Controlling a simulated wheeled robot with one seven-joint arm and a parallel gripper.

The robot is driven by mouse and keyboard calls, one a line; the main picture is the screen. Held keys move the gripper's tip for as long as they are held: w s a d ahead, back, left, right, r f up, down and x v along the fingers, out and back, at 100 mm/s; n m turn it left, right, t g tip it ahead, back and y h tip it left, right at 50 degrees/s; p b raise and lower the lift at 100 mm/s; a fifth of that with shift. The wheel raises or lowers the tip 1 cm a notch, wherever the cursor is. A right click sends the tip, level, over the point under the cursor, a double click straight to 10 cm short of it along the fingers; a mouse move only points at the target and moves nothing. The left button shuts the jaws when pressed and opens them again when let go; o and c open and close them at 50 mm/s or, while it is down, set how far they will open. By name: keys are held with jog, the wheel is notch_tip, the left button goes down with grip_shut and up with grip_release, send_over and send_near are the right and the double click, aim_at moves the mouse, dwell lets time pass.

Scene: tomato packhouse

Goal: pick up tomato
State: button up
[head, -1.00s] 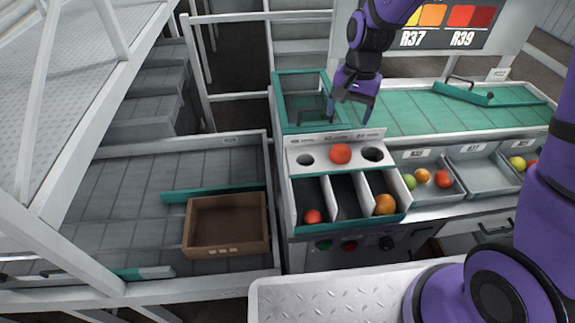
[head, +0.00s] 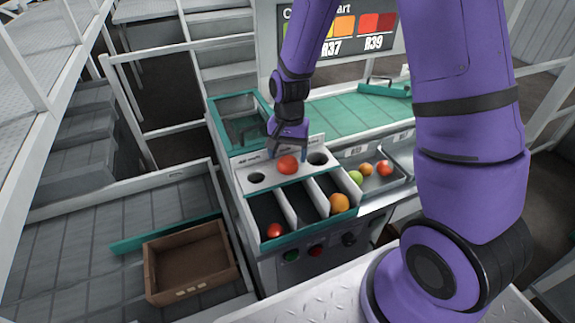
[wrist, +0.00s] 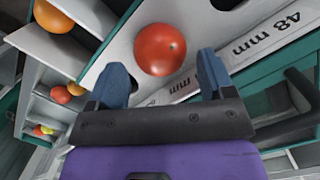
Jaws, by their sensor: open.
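A red tomato (head: 288,165) sits on the middle hole of the white sizing plate (head: 257,190); it also shows in the wrist view (wrist: 160,49). My gripper (head: 287,154) is open just behind and above this tomato. In the wrist view its two blue fingertips (wrist: 160,78) point towards the tomato, which lies beyond them, centred slightly left. Nothing is between the fingers. Another red tomato (head: 274,231) lies in the left bin below the plate. An orange tomato (head: 339,203) lies in the right bin.
Side trays hold a green tomato (head: 355,177), an orange one (head: 366,169) and a red one (head: 384,168). The green belt (head: 340,118) behind is bare. A "48 mm" label (wrist: 265,33) marks the plate.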

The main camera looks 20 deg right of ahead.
jog(key=shift+s+f, duration=0.1)
jog(key=shift+f, duration=1.1)
jog(key=c, duration=0.4)
jog(key=shift+c, duration=0.2)
jog(key=shift+r, duration=0.1)
